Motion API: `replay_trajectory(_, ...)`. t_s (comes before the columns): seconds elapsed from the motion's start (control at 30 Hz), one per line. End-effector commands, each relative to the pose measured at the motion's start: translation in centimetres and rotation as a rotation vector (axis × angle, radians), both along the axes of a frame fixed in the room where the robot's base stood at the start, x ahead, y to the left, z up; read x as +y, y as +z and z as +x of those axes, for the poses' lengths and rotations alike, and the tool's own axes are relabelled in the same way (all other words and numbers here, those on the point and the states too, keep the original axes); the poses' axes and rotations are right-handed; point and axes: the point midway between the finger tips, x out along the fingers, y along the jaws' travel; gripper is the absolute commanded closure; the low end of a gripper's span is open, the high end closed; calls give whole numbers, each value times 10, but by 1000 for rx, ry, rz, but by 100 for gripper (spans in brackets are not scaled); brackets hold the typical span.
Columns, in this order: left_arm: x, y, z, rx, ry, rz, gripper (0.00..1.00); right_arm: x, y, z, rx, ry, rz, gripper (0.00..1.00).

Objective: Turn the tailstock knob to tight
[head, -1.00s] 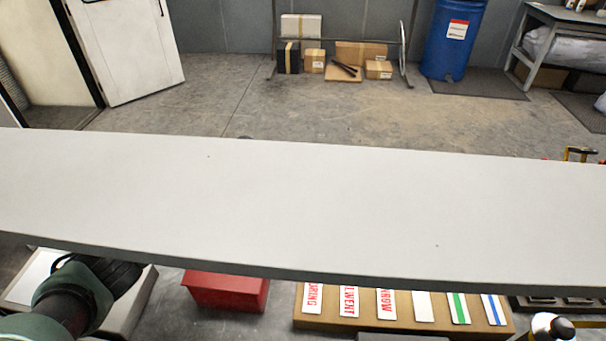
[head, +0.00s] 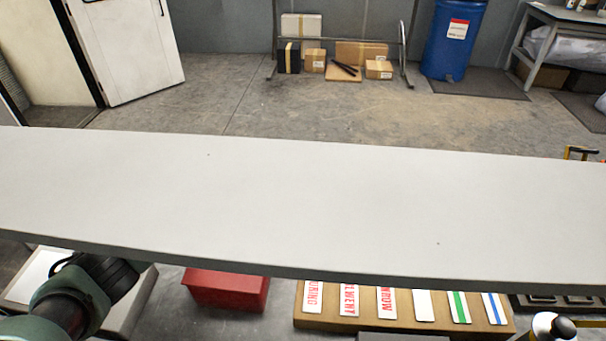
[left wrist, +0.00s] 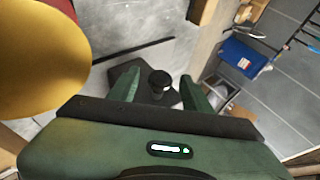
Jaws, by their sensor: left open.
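A black round knob (left wrist: 160,82), which looks like the tailstock knob, stands above a dark plate (left wrist: 120,88) in the left wrist view. My left gripper (left wrist: 161,76) is open, with one green finger on each side of the knob. Gaps show between the fingers and the knob; I cannot tell how deep the knob sits between them. The knob's tight marking is not readable. In the head view only my left arm shows at the lower left; the gripper's fingers and the knob are not visible there. My right gripper is in neither view.
A long pale panel (head: 300,205) spans the head view. Below it are a red box (head: 228,290), a tray of labelled cards (head: 405,328) and a black-capped bottle (head: 552,327). A large yellow rounded thing (left wrist: 40,55) is close at left in the wrist view.

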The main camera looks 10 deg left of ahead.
Motion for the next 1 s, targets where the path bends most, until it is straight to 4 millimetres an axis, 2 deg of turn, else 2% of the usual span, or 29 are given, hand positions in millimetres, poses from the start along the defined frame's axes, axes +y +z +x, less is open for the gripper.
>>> replay_trajectory(0.17,5,6,-6,-2,0,0,51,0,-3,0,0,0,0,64)
replay_trajectory(0.6,28,48,-46,-2,1,-1,51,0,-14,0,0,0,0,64)
replay_trajectory(1.0,30,52,-50,0,0,0,51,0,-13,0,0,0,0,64)
